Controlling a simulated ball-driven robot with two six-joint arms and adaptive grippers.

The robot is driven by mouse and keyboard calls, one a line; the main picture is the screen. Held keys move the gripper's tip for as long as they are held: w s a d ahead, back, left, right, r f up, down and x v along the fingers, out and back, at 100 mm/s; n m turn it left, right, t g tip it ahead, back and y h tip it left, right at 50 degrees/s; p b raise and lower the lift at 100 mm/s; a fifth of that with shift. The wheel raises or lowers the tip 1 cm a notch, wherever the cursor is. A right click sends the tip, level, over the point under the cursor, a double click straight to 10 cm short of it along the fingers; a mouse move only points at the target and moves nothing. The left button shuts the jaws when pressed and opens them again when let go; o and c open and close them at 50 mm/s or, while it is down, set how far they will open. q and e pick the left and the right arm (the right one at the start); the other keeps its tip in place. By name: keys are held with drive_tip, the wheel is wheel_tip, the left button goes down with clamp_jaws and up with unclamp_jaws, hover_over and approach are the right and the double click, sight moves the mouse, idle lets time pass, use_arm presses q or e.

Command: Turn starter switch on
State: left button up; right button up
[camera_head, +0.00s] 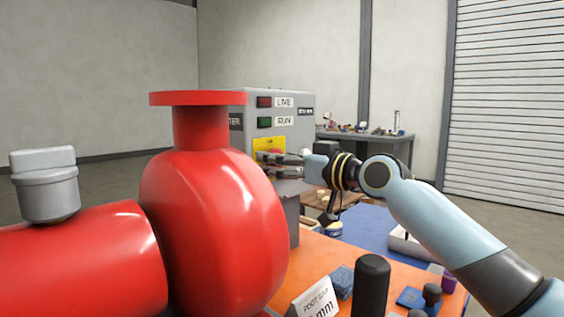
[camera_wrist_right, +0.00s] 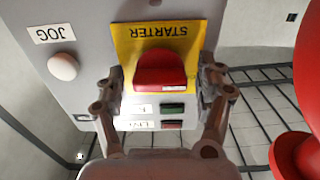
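The starter switch is a red knob (camera_wrist_right: 161,70) on a yellow STARTER plate (camera_wrist_right: 200,34) in the right wrist view. The plate also shows in the head view (camera_head: 268,144), on the grey starter box (camera_head: 291,130). My right gripper (camera_wrist_right: 162,88) is open, with one finger on each side of the red knob. I cannot tell whether the fingers touch it. In the head view the right gripper (camera_head: 283,163) is at the front of the box, partly covering the knob. My left gripper is not in view.
A large red pump (camera_head: 212,220) stands left of the box and hides part of it. LIVE (camera_head: 284,102) and RUN (camera_head: 284,121) labels sit above the switch. A white JOG button (camera_wrist_right: 63,67) is beside it. An orange surface with small items lies in front.

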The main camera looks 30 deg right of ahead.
drive_tip(key=c, duration=1.1)
drive_tip(key=m+p, duration=0.2)
drive_tip(key=m, duration=0.2)
drive_tip(key=shift+p, duration=0.3)
drive_tip(key=m+p, duration=0.2)
drive_tip(key=m, duration=0.2)
drive_tip(key=shift+m, duration=0.4)
drive_tip(key=m+p, duration=0.2)
drive_tip(key=m, duration=0.3)
drive_tip(key=shift+p, duration=0.4)
drive_tip(key=shift+f+m+p, duration=0.15)
drive_tip(key=shift+m+p, duration=0.6)
drive_tip(key=shift+m, duration=1.25)
